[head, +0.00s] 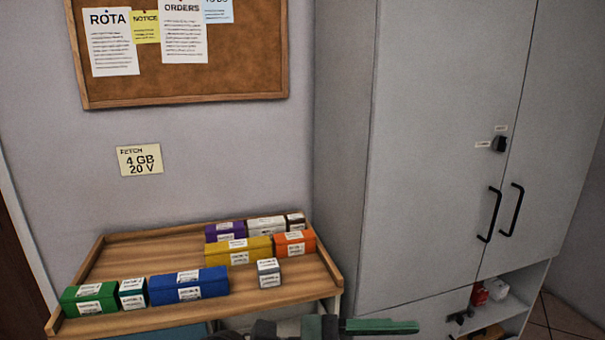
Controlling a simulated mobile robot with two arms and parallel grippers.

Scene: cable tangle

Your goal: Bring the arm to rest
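Dark parts and a flat green bar show along the bottom edge of the head view, right of the front of the wooden tray-topped table (150,246). They may be parts of my arm, but I cannot tell which arm. I can make out no gripper fingertips for either arm, and I see nothing held. The rest of both arms is outside the picture.
The table holds several coloured labelled boxes, including a blue box (188,287), a yellow box (238,251) and a green box (88,299). A tall grey cabinet (440,130), doors shut, stands on the right above open shelves (513,306). A corkboard (190,70) hangs behind.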

